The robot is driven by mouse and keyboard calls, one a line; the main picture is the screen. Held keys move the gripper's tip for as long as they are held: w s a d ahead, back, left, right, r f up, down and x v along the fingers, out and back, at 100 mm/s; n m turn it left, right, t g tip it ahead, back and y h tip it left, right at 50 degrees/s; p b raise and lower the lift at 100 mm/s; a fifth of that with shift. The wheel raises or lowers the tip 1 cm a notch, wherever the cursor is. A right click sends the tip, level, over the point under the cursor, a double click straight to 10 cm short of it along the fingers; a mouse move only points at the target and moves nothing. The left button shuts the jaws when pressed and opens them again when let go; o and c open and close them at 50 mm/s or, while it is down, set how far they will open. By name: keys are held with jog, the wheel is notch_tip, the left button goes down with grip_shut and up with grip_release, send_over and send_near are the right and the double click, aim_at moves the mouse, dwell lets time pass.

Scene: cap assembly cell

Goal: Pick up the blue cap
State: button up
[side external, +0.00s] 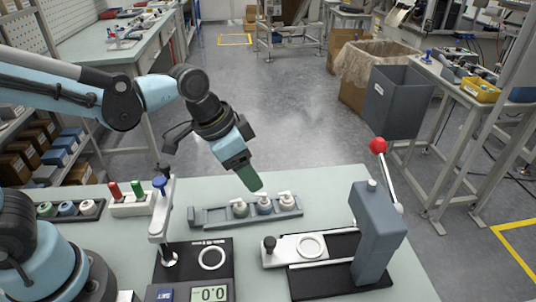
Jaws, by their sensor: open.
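My gripper (254,187) reaches down from the upper left, its green fingers just above a grey rack (204,218). It holds nothing that I can see; the gap between the fingers is hard to make out. The rack holds several small pieces with white tops. The middle one, a bluish piece (264,207), is just below and right of the fingertips, apparently not touching them. A greenish piece (240,209) is to its left and a pale one (286,201) to its right. A light blue round piece (67,209) also sits in a dark tray at the far left.
A grey press (377,235) with a red-knobbed lever stands at the right. A white post with a blue top (160,183) and a scale (193,293) are at front left. A white block (130,209) holds red and green upright pieces.

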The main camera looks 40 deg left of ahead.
aim_at(262, 194)
jog(key=shift+x, duration=5.05)
jog(key=shift+s, duration=0.15)
jog(key=c, duration=0.9)
jog(key=shift+o, duration=0.2)
